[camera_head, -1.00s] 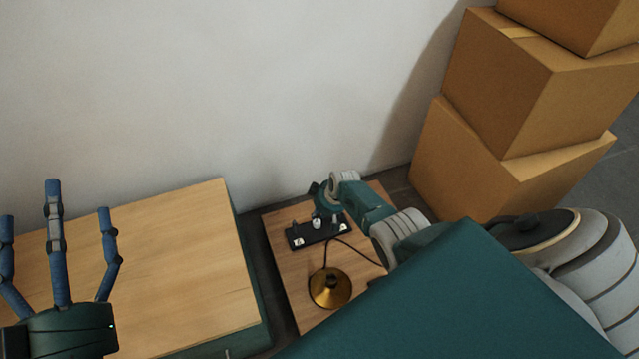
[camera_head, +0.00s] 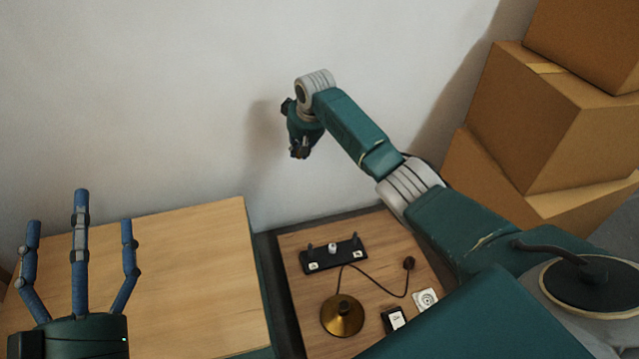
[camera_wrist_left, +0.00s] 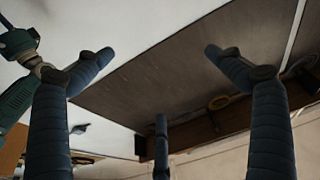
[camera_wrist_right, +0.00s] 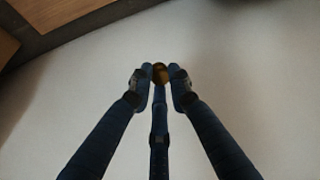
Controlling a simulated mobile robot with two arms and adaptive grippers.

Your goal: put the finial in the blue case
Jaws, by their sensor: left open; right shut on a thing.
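My right gripper (camera_head: 299,150) is raised against the pale wall, above the back of the small wooden table. In the right wrist view its fingers (camera_wrist_right: 160,85) are closed around a small round brass-coloured thing, which looks like the finial (camera_wrist_right: 160,71); the fingers hide part of it. In the head view the finial is too small to make out. My left gripper (camera_head: 80,235) is open and empty at the lower left, over the larger wooden top. Its spread fingers (camera_wrist_left: 158,58) also show in the left wrist view. I cannot make out a blue case in any view.
The small table (camera_head: 385,250) holds a black holder (camera_head: 334,257), a brass lamp base (camera_head: 342,317) with a cord, a black-and-white box (camera_head: 394,320) and a white round-faced part (camera_head: 425,299). The larger wooden top (camera_head: 190,270) is bare. Cardboard boxes (camera_head: 555,130) are stacked at right.

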